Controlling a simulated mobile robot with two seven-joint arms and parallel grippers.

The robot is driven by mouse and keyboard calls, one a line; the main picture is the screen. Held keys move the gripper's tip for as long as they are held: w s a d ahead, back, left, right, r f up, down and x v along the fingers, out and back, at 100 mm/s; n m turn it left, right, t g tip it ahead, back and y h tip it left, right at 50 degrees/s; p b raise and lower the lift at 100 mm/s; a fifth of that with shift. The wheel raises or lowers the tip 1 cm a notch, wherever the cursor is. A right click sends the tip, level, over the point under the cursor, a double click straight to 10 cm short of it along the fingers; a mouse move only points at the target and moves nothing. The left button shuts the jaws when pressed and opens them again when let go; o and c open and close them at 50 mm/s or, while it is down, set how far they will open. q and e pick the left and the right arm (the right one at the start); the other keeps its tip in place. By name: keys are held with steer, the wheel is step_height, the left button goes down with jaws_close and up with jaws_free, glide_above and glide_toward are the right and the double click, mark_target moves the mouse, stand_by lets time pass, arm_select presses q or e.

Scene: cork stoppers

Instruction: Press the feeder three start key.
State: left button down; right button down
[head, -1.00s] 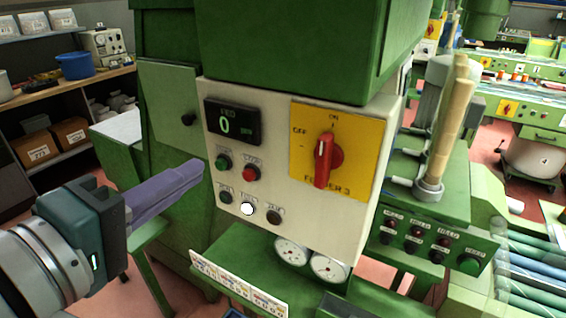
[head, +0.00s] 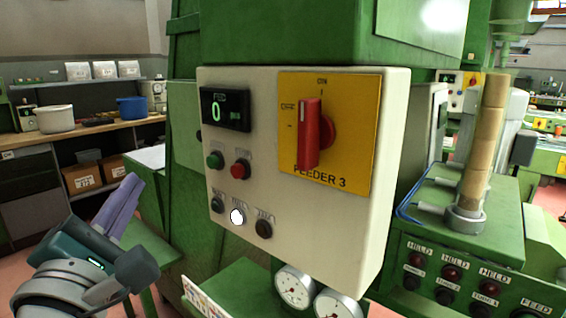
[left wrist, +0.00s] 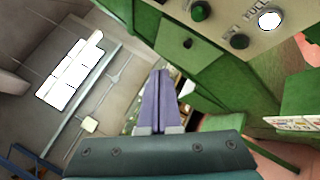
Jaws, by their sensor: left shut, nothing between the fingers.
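The feeder panel (head: 330,215) is a cream box marked FEEDER 3 beneath its red rotary switch (head: 310,135). A green key (head: 215,160) sits left of a red key (head: 240,170), below the display (head: 225,110) showing 0. The small labels above the keys are too blurred to read. The green key also shows at the top of the left wrist view (left wrist: 201,10). My left gripper (head: 131,182) is shut and empty, left of the panel and apart from it, its purple fingers pointing up. They also show in the left wrist view (left wrist: 160,74). My right gripper is out of view.
Gauges (head: 295,286) stand under the panel. A green machine with lamps (head: 455,245) is at right. A shelf (head: 90,130) stands behind left.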

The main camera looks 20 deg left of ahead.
mark_target(212, 162)
arm_select(q)
steer(key=w+d+b, duration=0.2)
steer(key=w+d, duration=0.1)
steer(key=w, duration=0.5)
steer(key=shift+d, duration=0.25)
steer(key=shift+w, duration=0.1)
stand_by(1.8)
steer(key=shift+w+d+b, duration=0.15)
steer(key=shift+w+b, duration=0.2)
steer(key=shift+b, duration=0.05)
steer(key=shift+w+d, duration=0.15)
steer(key=shift+w, duration=0.25)
stand_by(0.6)
stand_by(0.3)
steer(key=shift+s+a, duration=0.3)
steer(key=shift+s, duration=0.5)
